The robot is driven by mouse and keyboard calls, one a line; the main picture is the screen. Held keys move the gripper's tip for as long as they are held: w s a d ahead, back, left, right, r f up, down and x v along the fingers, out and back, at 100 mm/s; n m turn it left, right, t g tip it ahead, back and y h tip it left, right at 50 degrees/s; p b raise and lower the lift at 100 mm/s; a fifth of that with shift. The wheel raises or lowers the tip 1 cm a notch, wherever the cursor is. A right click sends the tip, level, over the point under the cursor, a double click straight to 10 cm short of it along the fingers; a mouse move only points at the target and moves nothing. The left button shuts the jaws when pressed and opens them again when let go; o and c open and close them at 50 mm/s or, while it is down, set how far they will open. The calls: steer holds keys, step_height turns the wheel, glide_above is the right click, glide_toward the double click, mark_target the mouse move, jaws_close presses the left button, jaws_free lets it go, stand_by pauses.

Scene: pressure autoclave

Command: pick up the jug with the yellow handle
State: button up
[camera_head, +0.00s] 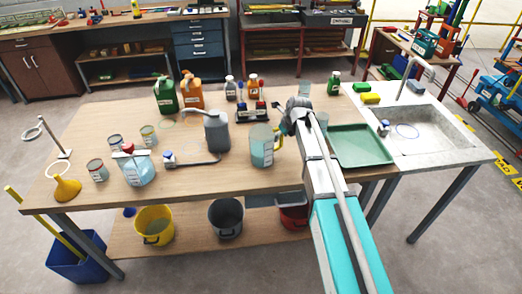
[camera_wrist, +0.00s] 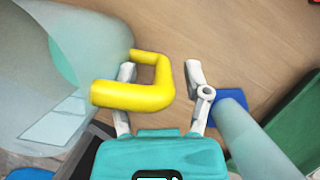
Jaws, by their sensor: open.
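The clear jug (camera_head: 261,150) with the yellow handle (camera_head: 278,143) stands upright on the wooden table, left of my gripper (camera_head: 288,122). In the wrist view the jug's pale, see-through body (camera_wrist: 75,50) fills the upper left. Its yellow handle (camera_wrist: 135,97) reaches right, toward my gripper (camera_wrist: 160,70). My gripper is open. The handle's outer bar lies between the two fingers, and the left finger appears in the handle's loop. I cannot tell whether either finger touches the handle.
A grey jug (camera_head: 217,131) stands left of the clear jug. A green tray (camera_head: 360,147) lies to the right, beside the sink (camera_head: 425,130). A small rack (camera_head: 252,112) and several bottles stand behind.

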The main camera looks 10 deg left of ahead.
steer(key=shift+f, duration=0.1)
stand_by(0.5)
jaws_close()
